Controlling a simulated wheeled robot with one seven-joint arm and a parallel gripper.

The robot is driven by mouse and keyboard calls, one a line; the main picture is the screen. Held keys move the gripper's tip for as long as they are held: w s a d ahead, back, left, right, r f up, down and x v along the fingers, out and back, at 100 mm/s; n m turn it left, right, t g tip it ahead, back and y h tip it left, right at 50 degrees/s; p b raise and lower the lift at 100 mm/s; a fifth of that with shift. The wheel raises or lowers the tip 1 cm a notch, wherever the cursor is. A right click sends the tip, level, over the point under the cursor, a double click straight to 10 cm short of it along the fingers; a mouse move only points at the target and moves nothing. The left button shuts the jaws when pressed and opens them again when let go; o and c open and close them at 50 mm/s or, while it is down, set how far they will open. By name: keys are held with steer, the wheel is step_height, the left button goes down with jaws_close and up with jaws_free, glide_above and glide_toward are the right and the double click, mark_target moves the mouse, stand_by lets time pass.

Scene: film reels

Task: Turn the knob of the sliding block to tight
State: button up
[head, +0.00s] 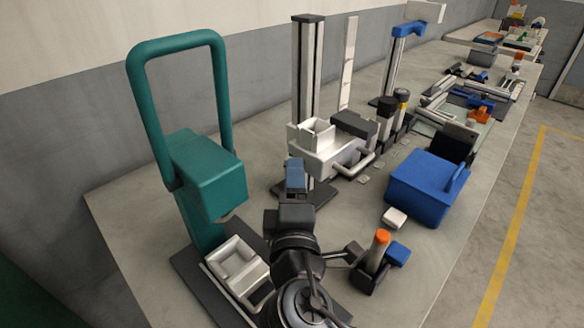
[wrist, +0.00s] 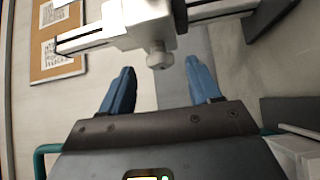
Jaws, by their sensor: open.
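The sliding block (head: 318,158) is a pale block on a dark-topped upright column (head: 307,70) in the head view. In the wrist view the block (wrist: 140,20) is at the top, and its round pale knob (wrist: 158,56) faces my gripper. My gripper (wrist: 160,68) is open, with one blue finger on either side of the knob's line. The fingertips look just short of the knob, and I see no contact. In the head view my gripper (head: 296,172) is close in front of the block, and the knob is hidden there.
A green press (head: 207,170) with a tall handle stands left of my arm. A blue bin (head: 425,190) and an orange-topped device (head: 380,242) are to the right. Dark cylinders (head: 387,108) stand behind the block. A brown board (wrist: 55,60) shows at the wrist view's left.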

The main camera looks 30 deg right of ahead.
steer(key=shift+x, duration=1.4)
steer(key=shift+c, duration=0.3)
steer(key=c, duration=1)
steer(key=shift+f, duration=0.1)
steer(key=b, duration=0.3)
steer(key=shift+f+m+t, duration=0.25)
steer(key=shift+m+t, duration=0.05)
steer(key=shift+r+m+h+b, duration=0.1)
steer(key=shift+m+h+b, duration=0.25)
steer(key=shift+b, duration=0.55)
steer(key=shift+r, duration=0.15)
steer(key=o, duration=1.1)
steer(key=shift+c, duration=0.2)
